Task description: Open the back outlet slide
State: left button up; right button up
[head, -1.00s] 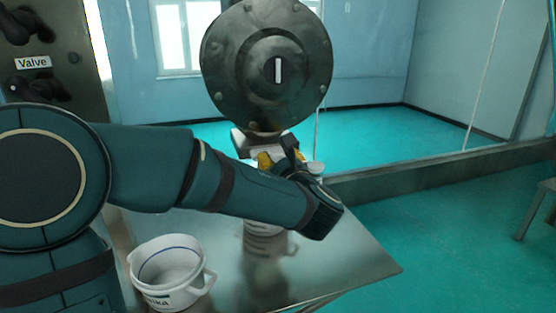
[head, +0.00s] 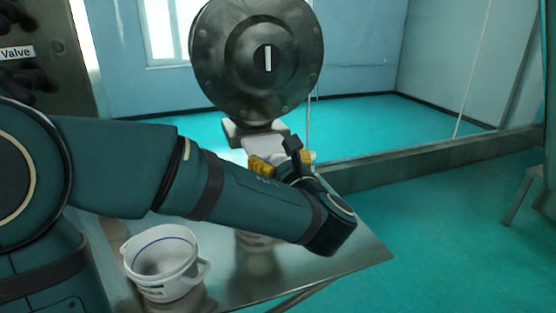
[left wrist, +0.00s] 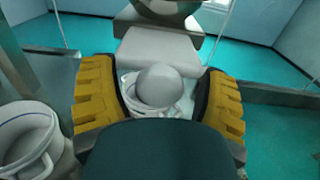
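The back outlet is the grey housing (head: 250,133) under the round dark drum (head: 255,60) in the head view. A pale flat slide plate (left wrist: 158,50) with a light round knob (left wrist: 158,86) shows in the left wrist view. My left gripper (head: 285,162) is beside the outlet, its yellow fingers apart. In the left wrist view the open gripper (left wrist: 160,100) has a finger on each side of the knob, with gaps between. I cannot tell whether the knob lies at fingertip depth. My arm hides part of the outlet in the head view. My right gripper is not in view.
A white bucket (head: 161,265) stands on the metal table (head: 300,275) at the left. Another white bucket (left wrist: 150,108) shows below the knob. A panel labelled Valve (head: 40,80) is at the far left. Floor at the right is mostly free.

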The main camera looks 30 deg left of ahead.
pick_arm(q)
jog(key=v, duration=1.2)
dwell(0.4)
jog(key=s+f+n+g+h, duration=0.1)
jog(key=f+g+h, duration=0.2)
jog(key=f, duration=0.6)
jog(key=s+d+f+n+g+h, duration=0.1)
jog(key=f+g+h, duration=0.15)
jog(key=f, duration=0.65)
jog(key=s+f+n+g+h, duration=0.15)
jog(key=f+g, duration=0.25)
jog(key=f, duration=0.5)
jog(key=s+d+f+n+g+h, duration=0.25)
jog(key=d+f+n+h, duration=0.25)
jog(key=f+n, duration=0.25)
jog(key=s+d+f+n+g+h, duration=0.2)
jog(key=s+d+f+n+h, duration=0.1)
jog(key=d+f+n+h, duration=0.4)
jog(key=w+a+f+n+t+y, duration=0.1)
jog(key=w+a+f+n+t, duration=0.1)
jog(key=a+f+n+t, duration=0.2)
jog(key=shift+w+a+f+n, duration=0.35)
jog(key=shift+f+n, duration=1.25)
jog(key=shift+n, duration=1.3)
